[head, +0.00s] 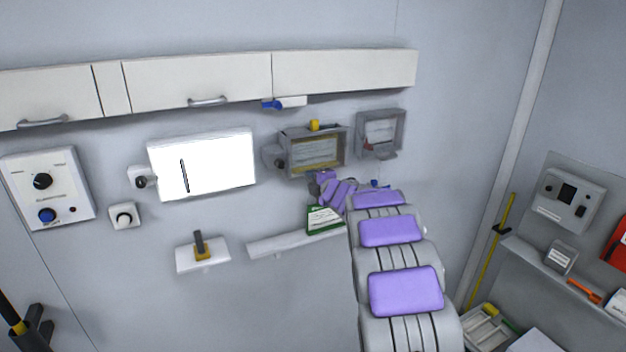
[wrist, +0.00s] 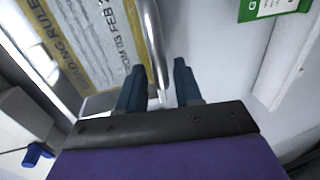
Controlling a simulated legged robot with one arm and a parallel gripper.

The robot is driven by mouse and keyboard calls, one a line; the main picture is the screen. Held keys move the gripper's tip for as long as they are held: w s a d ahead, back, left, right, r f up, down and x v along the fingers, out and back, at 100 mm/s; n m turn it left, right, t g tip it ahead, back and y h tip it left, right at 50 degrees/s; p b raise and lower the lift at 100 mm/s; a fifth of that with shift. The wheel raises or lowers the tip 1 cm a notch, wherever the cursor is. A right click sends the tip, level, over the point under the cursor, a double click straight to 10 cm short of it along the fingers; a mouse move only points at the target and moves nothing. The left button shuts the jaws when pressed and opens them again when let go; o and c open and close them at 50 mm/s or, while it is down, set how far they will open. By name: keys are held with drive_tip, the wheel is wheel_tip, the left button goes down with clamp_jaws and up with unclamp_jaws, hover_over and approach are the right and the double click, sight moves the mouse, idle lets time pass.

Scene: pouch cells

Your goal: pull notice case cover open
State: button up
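The notice case (head: 288,138) is a grey-framed box on the wall, in the middle of the head view. Its yellow-bordered notice (head: 318,153) also fills the upper left of the wrist view (wrist: 102,40). A curved metal handle bar (wrist: 153,40) stands in front of the notice in the wrist view. My gripper (wrist: 158,82) is open, with its dark blue fingers on either side of the bar's lower end. Gaps show between bar and fingers. In the head view my purple arm hides most of the gripper, just below the case. I cannot tell how far the cover stands open.
A second grey case (head: 381,130) hangs to the right. A white lit panel (head: 205,163) is to the left. A green-and-white card (head: 325,220) stands on a narrow ledge (head: 285,243) below. White cupboards (head: 200,85) run above. A blue-tipped fixture (wrist: 35,154) is at lower left.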

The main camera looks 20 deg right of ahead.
drive_tip(key=shift+w+d+f, duration=0.15)
drive_tip(key=shift+d+f, duration=0.05)
drive_tip(key=shift+d, duration=0.25)
drive_tip(key=d, duration=0.3)
drive_tip(key=shift+w+d+f, duration=0.1)
drive_tip(key=shift+d+f, duration=0.1)
drive_tip(key=shift+d, duration=0.2)
drive_tip(key=a, duration=0.2)
drive_tip(key=shift+a+r, duration=0.2)
drive_tip(key=shift+a, duration=0.1)
drive_tip(key=c, duration=0.4)
drive_tip(key=shift+a, duration=0.4)
clamp_jaws()
drive_tip(key=shift+d, duration=0.35)
